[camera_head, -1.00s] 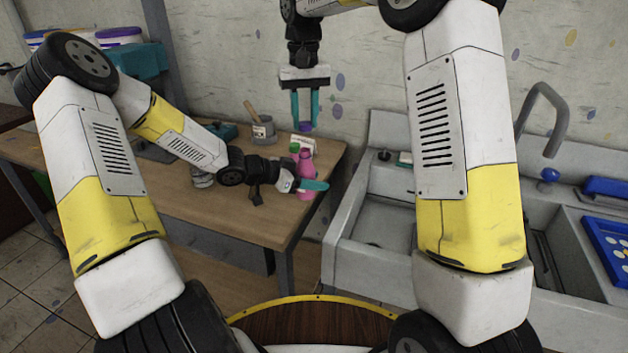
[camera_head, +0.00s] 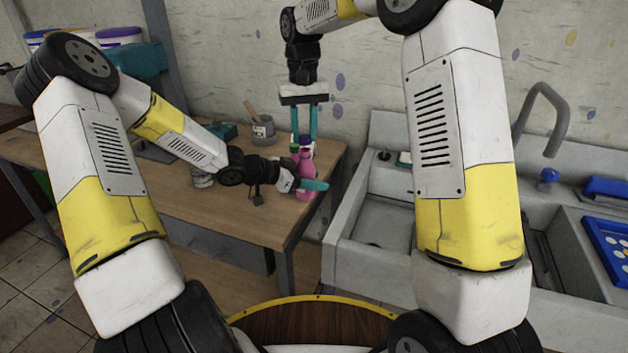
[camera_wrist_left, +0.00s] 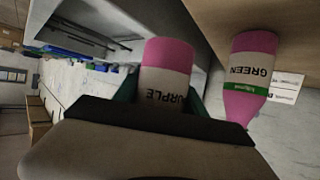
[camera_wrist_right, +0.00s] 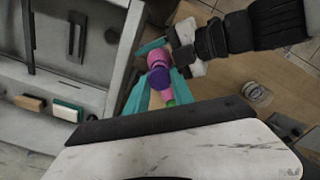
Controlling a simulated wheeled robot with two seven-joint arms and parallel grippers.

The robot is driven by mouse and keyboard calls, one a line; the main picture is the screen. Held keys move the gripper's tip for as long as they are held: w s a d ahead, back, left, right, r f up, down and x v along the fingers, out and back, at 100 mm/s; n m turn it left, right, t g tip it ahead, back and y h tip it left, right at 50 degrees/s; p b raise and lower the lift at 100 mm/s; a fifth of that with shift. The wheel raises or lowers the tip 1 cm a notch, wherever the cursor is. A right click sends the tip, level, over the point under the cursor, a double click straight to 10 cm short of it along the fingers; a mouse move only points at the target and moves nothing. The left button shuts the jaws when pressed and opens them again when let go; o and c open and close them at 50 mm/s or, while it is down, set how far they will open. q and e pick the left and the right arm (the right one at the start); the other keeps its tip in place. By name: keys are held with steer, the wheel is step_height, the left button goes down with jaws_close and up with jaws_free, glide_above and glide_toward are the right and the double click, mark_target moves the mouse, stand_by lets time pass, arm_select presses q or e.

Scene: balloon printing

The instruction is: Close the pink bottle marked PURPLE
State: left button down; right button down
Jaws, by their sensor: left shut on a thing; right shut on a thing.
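The pink bottle marked PURPLE (camera_wrist_left: 165,68) shows in the left wrist view with my left gripper (camera_wrist_left: 165,95) shut around its body. In the head view this bottle (camera_head: 305,160) stands upright near the table's right end, partly covered by the left gripper's teal finger. My right gripper (camera_head: 304,122) points straight down above it, shut on a purple cap (camera_head: 305,139). In the right wrist view the cap (camera_wrist_right: 158,77) sits between the teal fingertips, in line with the bottle's mouth. I cannot tell whether the cap touches the neck.
A pink bottle marked GREEN (camera_wrist_left: 250,75) stands close beside, its green cap (camera_head: 294,148) just left of the purple one. A pot with a wooden tool (camera_head: 263,130) and a tin (camera_head: 202,178) are on the table (camera_head: 240,220). A sink (camera_head: 375,215) lies to the right.

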mark_target(304, 137)
steer(key=shift+f, duration=0.1)
stand_by(0.7)
steer(key=shift+f, duration=0.8)
steer(key=shift+f, duration=0.6)
